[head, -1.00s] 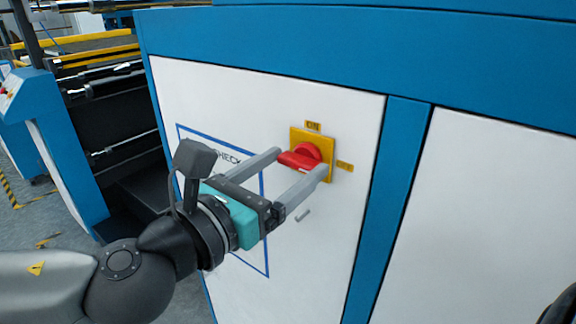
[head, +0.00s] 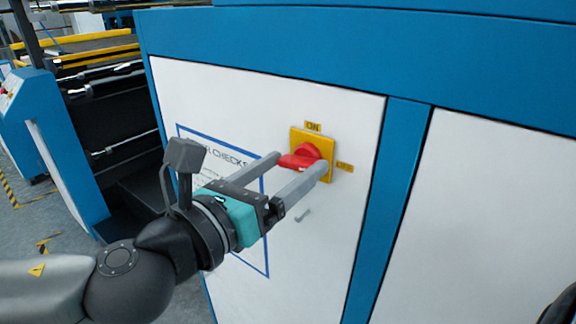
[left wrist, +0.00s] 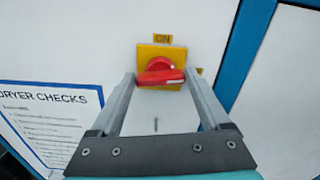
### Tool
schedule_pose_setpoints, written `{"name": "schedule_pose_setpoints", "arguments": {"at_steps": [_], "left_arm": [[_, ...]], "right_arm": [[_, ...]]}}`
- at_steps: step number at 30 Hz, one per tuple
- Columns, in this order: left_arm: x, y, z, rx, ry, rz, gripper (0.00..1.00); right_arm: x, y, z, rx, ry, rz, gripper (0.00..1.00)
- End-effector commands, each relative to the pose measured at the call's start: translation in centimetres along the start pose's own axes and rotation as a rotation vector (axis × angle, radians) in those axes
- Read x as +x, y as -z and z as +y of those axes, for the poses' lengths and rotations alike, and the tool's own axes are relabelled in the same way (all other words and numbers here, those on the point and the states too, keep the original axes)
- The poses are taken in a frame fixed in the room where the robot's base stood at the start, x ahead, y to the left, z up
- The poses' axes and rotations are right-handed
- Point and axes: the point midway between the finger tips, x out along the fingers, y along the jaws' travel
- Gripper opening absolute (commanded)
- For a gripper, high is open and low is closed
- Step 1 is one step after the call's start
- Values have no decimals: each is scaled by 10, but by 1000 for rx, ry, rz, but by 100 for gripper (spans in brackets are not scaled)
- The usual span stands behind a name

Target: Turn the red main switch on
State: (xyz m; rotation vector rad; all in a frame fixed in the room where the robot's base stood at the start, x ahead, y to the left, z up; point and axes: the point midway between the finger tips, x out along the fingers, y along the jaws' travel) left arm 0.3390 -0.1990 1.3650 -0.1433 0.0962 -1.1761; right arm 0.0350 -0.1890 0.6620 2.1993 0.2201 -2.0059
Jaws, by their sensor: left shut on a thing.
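The red main switch (head: 306,155) sits on a yellow square plate (head: 326,172) on the white cabinet panel. An ON label (head: 313,127) is above the plate and an OFF label (head: 345,167) is to its right. In the left wrist view the red handle (left wrist: 160,77) lies about level, across the line to the ON label. My left gripper (head: 302,161) reaches in from the left with its grey fingers on either side of the handle; it is shut on the handle's ends, as the left wrist view also shows (left wrist: 161,80). My right gripper is not seen.
A blue-framed check sheet (left wrist: 50,120) is on the panel left of the switch. A blue post (head: 385,200) separates this panel from another white panel (head: 480,220) at the right. Dark machinery with rollers (head: 105,85) stands at the far left.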

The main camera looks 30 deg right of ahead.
Motion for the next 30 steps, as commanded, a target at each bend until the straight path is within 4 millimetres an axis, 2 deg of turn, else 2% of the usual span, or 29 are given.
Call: {"name": "schedule_pose_setpoints", "arguments": {"at_steps": [14,30], "left_arm": [[0,-1,2,-448,-2,-1,24],[0,1,4,-961,-3,-1,24]], "right_arm": [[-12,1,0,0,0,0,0],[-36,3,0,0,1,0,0]]}}
